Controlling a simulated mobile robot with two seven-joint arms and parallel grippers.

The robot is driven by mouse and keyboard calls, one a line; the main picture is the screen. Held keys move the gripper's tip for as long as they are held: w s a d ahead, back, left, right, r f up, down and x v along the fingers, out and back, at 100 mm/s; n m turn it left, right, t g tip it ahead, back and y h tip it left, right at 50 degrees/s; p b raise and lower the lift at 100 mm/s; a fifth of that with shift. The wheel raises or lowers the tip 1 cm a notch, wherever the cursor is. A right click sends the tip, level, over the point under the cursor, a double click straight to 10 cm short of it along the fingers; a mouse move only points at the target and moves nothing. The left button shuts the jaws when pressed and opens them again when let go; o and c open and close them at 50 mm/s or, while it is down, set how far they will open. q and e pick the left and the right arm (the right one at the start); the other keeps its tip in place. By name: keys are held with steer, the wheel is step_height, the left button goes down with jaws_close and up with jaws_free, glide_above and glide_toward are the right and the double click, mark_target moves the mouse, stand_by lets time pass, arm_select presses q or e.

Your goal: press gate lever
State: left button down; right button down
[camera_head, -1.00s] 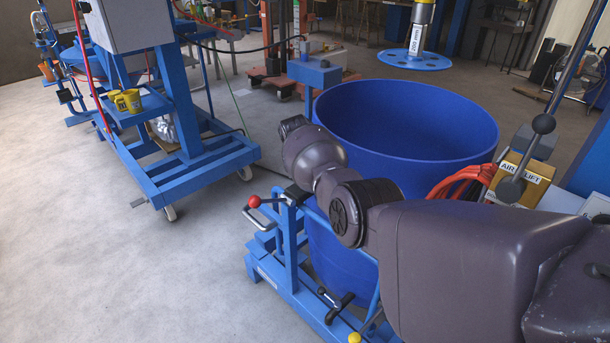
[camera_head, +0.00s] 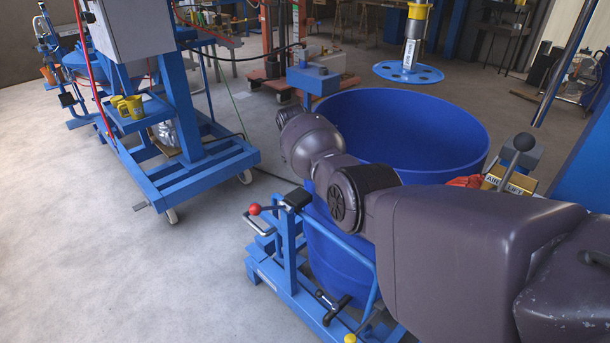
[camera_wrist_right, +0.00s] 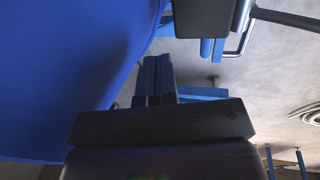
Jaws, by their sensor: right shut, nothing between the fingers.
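A lever with a red ball (camera_head: 254,209) sticks out to the left from a black block (camera_head: 297,198) on top of a blue post, beside the blue drum (camera_head: 400,140). I take it to be the gate lever. My right arm reaches in from the right across the drum's near side. Its gripper is hidden in the head view. In the right wrist view my right gripper (camera_wrist_right: 157,62) is shut and empty. The drum wall (camera_wrist_right: 60,70) fills the left there. A black block with a metal bar (camera_wrist_right: 247,30) is at the upper right, apart from the fingers. My left gripper is not in view.
A blue wheeled frame (camera_head: 190,180) with a grey cabinet stands at the left. A mixer disc (camera_head: 408,73) hangs behind the drum. The floor at the lower left is clear.

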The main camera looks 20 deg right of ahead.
arm_select(q)
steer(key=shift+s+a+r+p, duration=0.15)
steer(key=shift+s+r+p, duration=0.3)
steer(key=shift+p, duration=0.35)
arm_select(e)
steer(key=d+v, duration=0.1)
steer(key=v, duration=0.6)
steer(key=shift+w+d+r, duration=0.2)
steer(key=shift+d+r, duration=0.1)
steer(key=shift+r, duration=0.2)
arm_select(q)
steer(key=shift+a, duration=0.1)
